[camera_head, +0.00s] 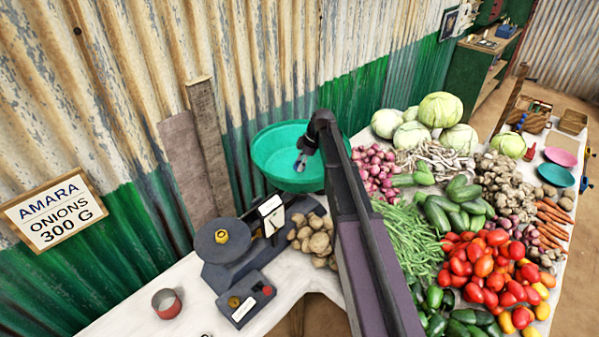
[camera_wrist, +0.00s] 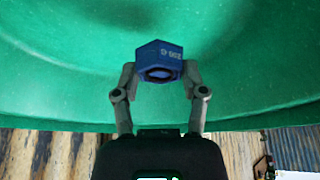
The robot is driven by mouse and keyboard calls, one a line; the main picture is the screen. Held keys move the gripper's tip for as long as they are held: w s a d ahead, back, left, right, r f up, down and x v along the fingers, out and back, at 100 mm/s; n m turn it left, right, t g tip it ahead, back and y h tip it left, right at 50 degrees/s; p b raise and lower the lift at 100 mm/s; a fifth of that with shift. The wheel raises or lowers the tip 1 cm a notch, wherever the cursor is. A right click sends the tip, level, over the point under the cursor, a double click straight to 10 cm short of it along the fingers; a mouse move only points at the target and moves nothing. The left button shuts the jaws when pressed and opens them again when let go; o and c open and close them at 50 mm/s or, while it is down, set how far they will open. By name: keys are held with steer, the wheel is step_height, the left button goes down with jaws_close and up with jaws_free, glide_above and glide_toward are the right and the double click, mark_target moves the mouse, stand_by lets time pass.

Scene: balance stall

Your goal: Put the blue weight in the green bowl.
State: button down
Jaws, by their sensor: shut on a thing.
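The green bowl (camera_head: 270,150) sits on the scale against the corrugated wall, and its inside fills most of the wrist view (camera_wrist: 60,60). My gripper (camera_head: 301,160) is over the bowl. In the wrist view my gripper (camera_wrist: 160,80) is shut on the blue weight (camera_wrist: 158,52), a small faceted block marked 200 G. The bowl's green surface lies behind the weight; whether the weight touches it, I cannot tell. My arm hides part of the bowl's right side in the head view.
The scale (camera_head: 240,245) has a dark plate with a yellow-topped weight (camera_head: 222,236). A weight box (camera_head: 246,298) and a red tin (camera_head: 166,303) stand in front. Potatoes (camera_head: 313,238) lie beside the scale. Vegetables crowd the table to the right. A sign (camera_head: 53,210) reads "AMARA ONIONS 300 G".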

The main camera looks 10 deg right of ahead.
steer(key=shift+f, duration=0.15)
steer(key=shift+f+b, duration=1.75)
steer(key=shift+b, duration=0.15)
steer(key=shift+c, duration=0.7)
jaws_free()
steer(key=shift+r, duration=0.2)
steer(key=p+v, duration=0.3)
steer(key=shift+r+p, duration=0.35)
steer(key=shift+p, duration=0.05)
steer(key=p+v, duration=0.7)
steer(key=v, duration=0.1)
steer(key=shift+d, duration=0.15)
